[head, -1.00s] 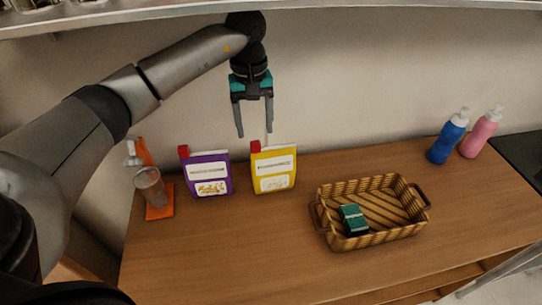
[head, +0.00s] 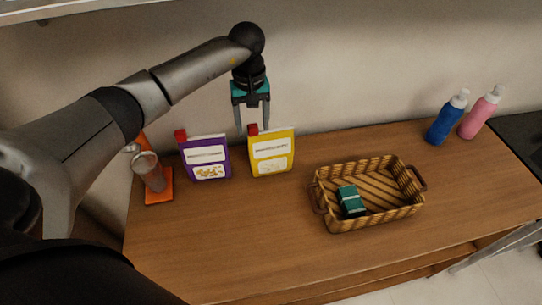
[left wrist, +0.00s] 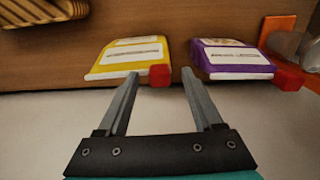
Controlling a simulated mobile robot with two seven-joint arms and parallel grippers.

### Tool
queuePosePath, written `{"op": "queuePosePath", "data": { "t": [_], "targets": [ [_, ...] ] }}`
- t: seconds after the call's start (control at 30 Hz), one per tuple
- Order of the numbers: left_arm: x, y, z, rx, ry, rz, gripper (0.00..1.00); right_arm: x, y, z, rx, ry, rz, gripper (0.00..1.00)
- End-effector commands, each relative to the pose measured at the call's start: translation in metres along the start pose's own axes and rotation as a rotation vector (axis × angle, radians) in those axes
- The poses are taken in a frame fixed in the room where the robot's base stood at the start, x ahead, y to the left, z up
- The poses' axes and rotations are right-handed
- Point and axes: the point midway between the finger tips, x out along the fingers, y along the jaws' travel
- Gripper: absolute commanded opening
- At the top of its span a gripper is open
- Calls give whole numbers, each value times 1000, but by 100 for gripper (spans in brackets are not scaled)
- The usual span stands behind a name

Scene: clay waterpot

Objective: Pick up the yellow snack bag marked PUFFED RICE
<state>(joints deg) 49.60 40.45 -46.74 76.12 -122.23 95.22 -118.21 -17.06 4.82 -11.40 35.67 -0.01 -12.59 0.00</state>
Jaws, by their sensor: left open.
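The yellow snack bag (head: 271,153) with a red corner piece and white label stands upright on the wooden counter, near the wall. Its print is too small to read. It also shows in the left wrist view (left wrist: 130,53), ahead and left of the fingers. My left gripper (head: 252,130) points down at the back of the bag's top edge, open and empty. In the left wrist view its two fingers (left wrist: 160,78) are spread, with the yellow bag's red piece between and beyond them. My right gripper is not in view.
A similar purple bag (head: 205,160) stands just left of the yellow one. A wicker basket (head: 372,218) holding a green-topped item (head: 351,200) is at right. A glass on an orange board (head: 158,199) is at left. Blue (head: 446,118) and pink (head: 481,113) bottles stand back right.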

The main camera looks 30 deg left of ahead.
Motion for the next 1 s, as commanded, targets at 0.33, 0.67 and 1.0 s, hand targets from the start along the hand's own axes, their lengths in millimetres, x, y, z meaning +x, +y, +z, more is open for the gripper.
{"op": "queuePosePath", "data": {
  "t": [0.33, 0.67, 1.0],
  "targets": [
    [0, 0, 0, 0, 0, 0, 37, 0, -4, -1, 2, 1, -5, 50],
    [-1, 0, 0, 0, 0, 0, 0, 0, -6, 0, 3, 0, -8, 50],
    [-1, 0, 0, 0, 0, 0, 0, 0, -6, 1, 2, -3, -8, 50]
  ]
}}
